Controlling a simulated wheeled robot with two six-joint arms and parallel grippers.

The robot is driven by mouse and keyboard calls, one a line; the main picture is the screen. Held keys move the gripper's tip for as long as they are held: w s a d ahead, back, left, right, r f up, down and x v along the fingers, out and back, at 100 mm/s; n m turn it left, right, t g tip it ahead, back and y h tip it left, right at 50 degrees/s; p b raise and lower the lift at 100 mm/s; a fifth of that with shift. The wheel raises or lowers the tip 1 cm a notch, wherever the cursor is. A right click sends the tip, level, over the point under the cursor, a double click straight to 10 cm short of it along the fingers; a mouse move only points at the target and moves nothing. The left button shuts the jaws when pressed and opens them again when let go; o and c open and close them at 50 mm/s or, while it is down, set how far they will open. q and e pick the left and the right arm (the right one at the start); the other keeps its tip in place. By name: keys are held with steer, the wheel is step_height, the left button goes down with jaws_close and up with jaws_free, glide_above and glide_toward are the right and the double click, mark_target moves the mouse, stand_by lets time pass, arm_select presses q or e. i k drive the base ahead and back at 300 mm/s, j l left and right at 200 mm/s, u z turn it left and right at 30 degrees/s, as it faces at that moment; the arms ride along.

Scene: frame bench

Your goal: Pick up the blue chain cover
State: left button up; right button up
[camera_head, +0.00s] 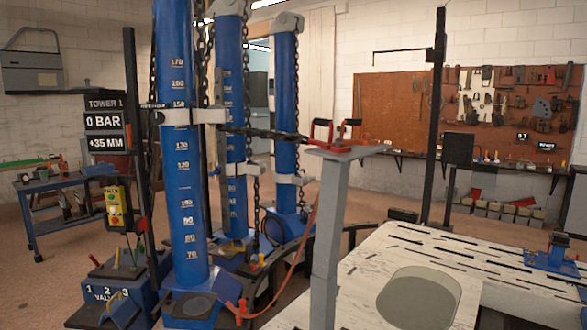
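Blue towers with height numbers stand in the left half, the nearest one (181,150) largest. Chains hang beside them, and a dark chain (262,133) runs from the near tower toward a grey post (327,225). I cannot tell for sure which blue part is the chain cover. Neither of my grippers shows in this view.
A pale slotted bench top (520,292) with an oval opening fills the lower right, with a blue fixture (556,258) on it. The grey post carries red clamp parts (345,148). A blue cart (75,205) stands back left. A red hose (297,255) hangs between tower and post.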

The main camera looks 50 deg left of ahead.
mark_target(123, 307)
steer(key=u, duration=2.8)
steer(key=i+l+z, duration=0.15)
steer(key=z, duration=1.2)
steer(key=u, duration=1.45)
steer(key=i+j+z, duration=0.15)
steer(key=z, duration=0.25)
steer(key=i+j+z, duration=0.25)
steer(key=z, duration=0.2)
steer(key=i, duration=0.15)
